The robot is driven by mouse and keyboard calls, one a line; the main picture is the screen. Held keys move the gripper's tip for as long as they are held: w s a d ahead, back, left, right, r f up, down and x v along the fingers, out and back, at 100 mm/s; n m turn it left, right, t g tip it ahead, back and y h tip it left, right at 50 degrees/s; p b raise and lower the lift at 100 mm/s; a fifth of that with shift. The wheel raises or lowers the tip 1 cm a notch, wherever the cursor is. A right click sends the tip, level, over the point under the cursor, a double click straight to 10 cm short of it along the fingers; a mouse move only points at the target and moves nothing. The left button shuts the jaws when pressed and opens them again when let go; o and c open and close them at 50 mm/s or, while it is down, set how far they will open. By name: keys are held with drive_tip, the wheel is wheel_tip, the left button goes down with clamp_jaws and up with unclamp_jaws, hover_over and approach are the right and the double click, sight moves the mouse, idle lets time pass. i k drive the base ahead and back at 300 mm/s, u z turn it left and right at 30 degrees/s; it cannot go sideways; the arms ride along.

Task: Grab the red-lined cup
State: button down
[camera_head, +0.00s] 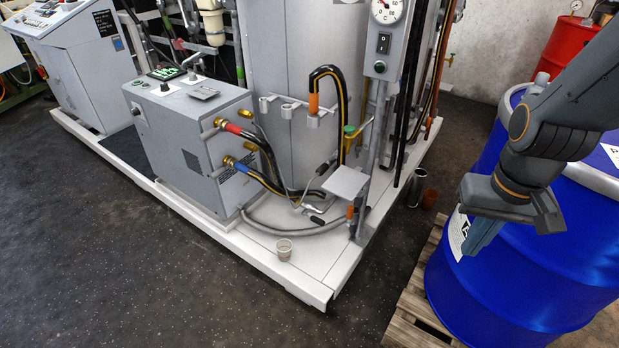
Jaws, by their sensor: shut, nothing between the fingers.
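I cannot tell which cup is the red-lined one. My gripper (481,238) hangs at the right in front of the blue drum, fingers pointing down. It is shut and empty, apart from both cups.
A blue drum (520,270) stands on a wooden pallet (415,310) at the right. A red drum (568,45) is behind. The white platform (310,285) carries a grey pump box (185,140), hoses and pipes. The dark floor (120,260) at front left is clear.

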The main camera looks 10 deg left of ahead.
sight(284, 246)
drive_tip(key=u, duration=1.95)
drive_tip(key=k, duration=1.1)
drive_tip(key=u, duration=0.85)
drive_tip(key=i, duration=1.6)
drive_tip(key=z, duration=1.75)
drive_tip(key=i, duration=0.95)
drive_tip(key=z, duration=1.05)
